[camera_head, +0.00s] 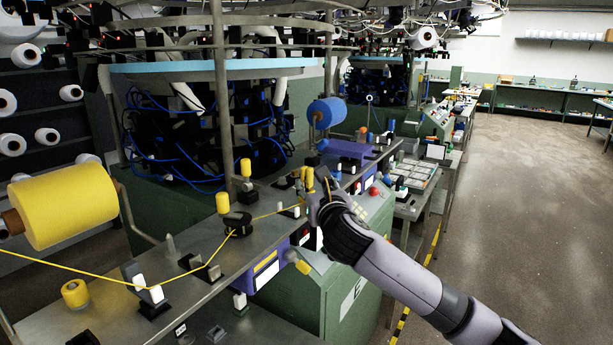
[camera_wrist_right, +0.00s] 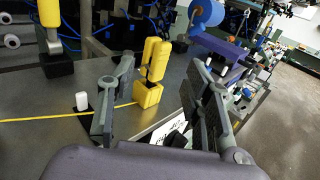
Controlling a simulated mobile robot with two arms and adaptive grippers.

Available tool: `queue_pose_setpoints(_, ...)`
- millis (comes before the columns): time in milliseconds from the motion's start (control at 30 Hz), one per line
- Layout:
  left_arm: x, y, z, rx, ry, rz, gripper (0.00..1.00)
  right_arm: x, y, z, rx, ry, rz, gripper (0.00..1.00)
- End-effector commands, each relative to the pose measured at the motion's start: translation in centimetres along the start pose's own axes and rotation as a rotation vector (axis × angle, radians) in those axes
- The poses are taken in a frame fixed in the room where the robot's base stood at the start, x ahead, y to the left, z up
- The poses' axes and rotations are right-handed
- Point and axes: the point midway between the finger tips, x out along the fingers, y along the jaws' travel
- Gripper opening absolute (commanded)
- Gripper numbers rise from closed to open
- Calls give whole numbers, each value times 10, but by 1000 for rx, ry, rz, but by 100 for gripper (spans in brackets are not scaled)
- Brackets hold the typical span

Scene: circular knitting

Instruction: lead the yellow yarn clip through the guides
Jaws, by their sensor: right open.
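The yellow yarn clip (camera_wrist_right: 150,92) stands upright on the metal table, ahead of and between the fingers of my right gripper (camera_wrist_right: 162,78). The fingers are spread, with a visible gap on both sides of the clip. In the head view the clip (camera_head: 309,179) shows just left of my right gripper (camera_head: 322,187). The yellow yarn (camera_head: 70,268) runs from the left edge past the white-topped guide (camera_head: 150,292), then the dark guide (camera_head: 237,224), towards the clip. A small guide with a white peg (camera_wrist_right: 82,101) stands beside the yarn, left of the gripper. My left gripper is out of view.
A large yellow spool (camera_head: 68,205) and a small yellow spool (camera_head: 75,293) are at the left. A blue spool (camera_head: 327,112) stands behind the gripper. Yellow-capped posts (camera_head: 222,202) rise near the yarn. The floor (camera_head: 520,200) at the right is clear.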

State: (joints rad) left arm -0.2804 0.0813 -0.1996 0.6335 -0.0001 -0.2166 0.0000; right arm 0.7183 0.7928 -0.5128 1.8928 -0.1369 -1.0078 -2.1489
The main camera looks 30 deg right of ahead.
Motion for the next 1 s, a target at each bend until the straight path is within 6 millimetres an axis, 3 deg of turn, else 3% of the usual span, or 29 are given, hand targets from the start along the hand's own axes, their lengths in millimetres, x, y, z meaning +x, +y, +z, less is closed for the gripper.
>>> queue_pose_setpoints(367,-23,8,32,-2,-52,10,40,43,7,4,2,0,-2,46)
queue_pose_setpoints(733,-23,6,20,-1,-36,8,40,52,7,2,0,0,0,46)
queue_pose_setpoints(1000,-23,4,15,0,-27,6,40,52,7,2,0,0,0,28)
